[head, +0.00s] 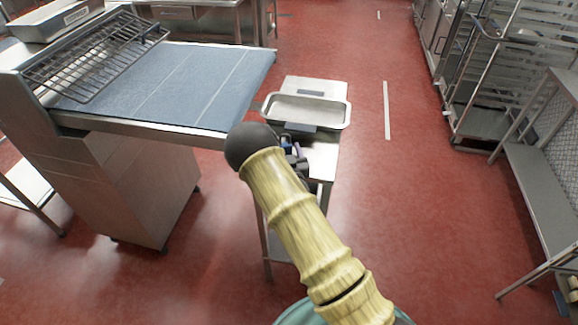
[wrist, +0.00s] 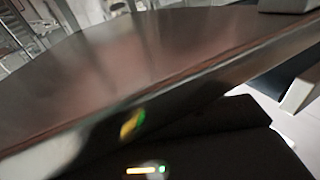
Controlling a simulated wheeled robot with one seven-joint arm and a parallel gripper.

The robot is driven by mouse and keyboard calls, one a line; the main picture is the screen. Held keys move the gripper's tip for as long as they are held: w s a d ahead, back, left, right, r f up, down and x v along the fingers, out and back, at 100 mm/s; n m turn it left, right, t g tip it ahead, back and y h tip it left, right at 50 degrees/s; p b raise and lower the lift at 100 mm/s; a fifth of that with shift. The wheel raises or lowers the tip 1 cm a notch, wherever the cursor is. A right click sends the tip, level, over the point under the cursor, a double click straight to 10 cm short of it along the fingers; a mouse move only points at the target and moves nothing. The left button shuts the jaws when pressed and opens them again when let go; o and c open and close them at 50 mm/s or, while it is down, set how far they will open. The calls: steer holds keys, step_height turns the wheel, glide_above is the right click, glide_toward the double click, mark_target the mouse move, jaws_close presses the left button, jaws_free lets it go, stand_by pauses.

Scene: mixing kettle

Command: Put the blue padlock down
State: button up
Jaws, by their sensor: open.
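My gripper (head: 296,160) shows only in part in the head view, low behind my own arm, at the near left edge of a small steel table (head: 323,160). It is open. I cannot make out the blue padlock for certain in either view; small dark and bluish parts beside the gripper are too small and covered to tell apart. The wrist view is blurred and shows a broad reddish reflecting surface (wrist: 130,60) with a metal edge, very close.
A shallow steel tray (head: 335,117) sits on the small table. On the left stands a unit with a blue-grey top (head: 165,80) and a wire rack (head: 90,60). Steel shelving (head: 500,90) is on the right. The red floor (head: 420,210) between is clear.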

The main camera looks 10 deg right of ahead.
steer(key=shift+s+f+p, duration=0.15)
steer(key=shift+f+p, duration=0.1)
steer(key=shift+p, duration=0.15)
steer(key=shift+s+d+f+b, duration=0.1)
steer(key=shift+s+f+b, duration=0.15)
steer(key=shift+b, duration=0.05)
steer(key=s+r+b, duration=0.1)
steer(key=s+b, duration=0.3)
steer(key=s, duration=0.7)
steer(key=shift+d, duration=0.4)
